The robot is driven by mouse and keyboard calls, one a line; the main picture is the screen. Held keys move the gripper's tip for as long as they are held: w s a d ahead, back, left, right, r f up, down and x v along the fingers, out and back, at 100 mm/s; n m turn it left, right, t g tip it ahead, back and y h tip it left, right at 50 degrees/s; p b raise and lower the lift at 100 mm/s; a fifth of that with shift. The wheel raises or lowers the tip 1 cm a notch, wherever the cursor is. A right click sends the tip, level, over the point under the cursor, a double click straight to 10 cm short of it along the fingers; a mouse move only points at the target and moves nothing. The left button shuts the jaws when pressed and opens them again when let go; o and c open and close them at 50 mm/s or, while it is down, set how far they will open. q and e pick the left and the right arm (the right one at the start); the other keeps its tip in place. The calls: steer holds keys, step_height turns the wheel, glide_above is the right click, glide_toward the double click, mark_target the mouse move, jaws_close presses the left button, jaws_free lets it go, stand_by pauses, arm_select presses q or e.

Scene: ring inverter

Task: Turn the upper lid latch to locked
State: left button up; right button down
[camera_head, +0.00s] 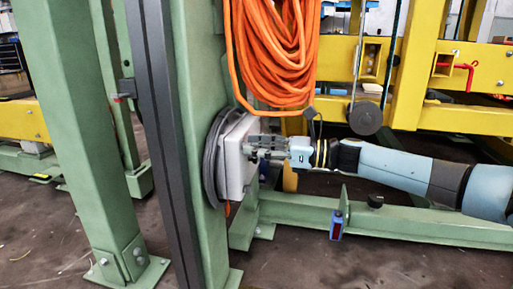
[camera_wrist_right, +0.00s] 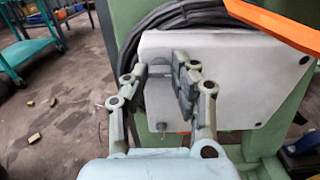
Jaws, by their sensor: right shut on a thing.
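The light grey box (camera_head: 235,165) is fixed to the green post, and its lid (camera_wrist_right: 235,75) fills much of the right wrist view. My right gripper (camera_head: 253,152) reaches the lid from the right. In the wrist view its fingers (camera_wrist_right: 161,73) are shut on the upper lid latch (camera_wrist_right: 159,70), a small grey part mostly hidden between the fingertips. Its exact turn is hard to tell. A lower lid latch (camera_wrist_right: 162,128) shows below, between the finger links. My left gripper is not in view.
Black cable (camera_wrist_right: 180,17) is coiled behind the box. An orange hose bundle (camera_head: 275,50) hangs just above my right gripper. Green posts (camera_head: 75,120) stand at the left, and a green floor beam (camera_head: 400,222) runs below my right arm.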

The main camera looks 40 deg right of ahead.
steer(key=shift+f, duration=0.1)
steer(key=c, duration=1.1)
jaws_free()
steer(key=v, duration=1.2)
